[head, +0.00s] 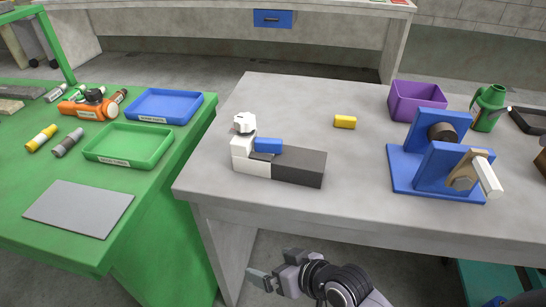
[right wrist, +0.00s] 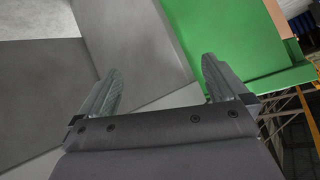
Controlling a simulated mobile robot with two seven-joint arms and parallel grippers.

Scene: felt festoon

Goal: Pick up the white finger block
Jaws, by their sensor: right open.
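I take the white block for the finger block, but cannot be sure. My right gripper (head: 274,268) is open and empty, in front of the table's front edge and apart from the blocks. In the right wrist view its two fingers (right wrist: 160,88) are spread with nothing between them. My left gripper is not in view.
A small yellow block (head: 345,122) and a purple bin (head: 416,100) stand farther right. A blue stand (head: 410,170) holds a white bar (head: 488,178). The green table (head: 160,217) at left carries a blue tray (head: 164,106) and a green tray (head: 128,145). The grey table's front middle is clear.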

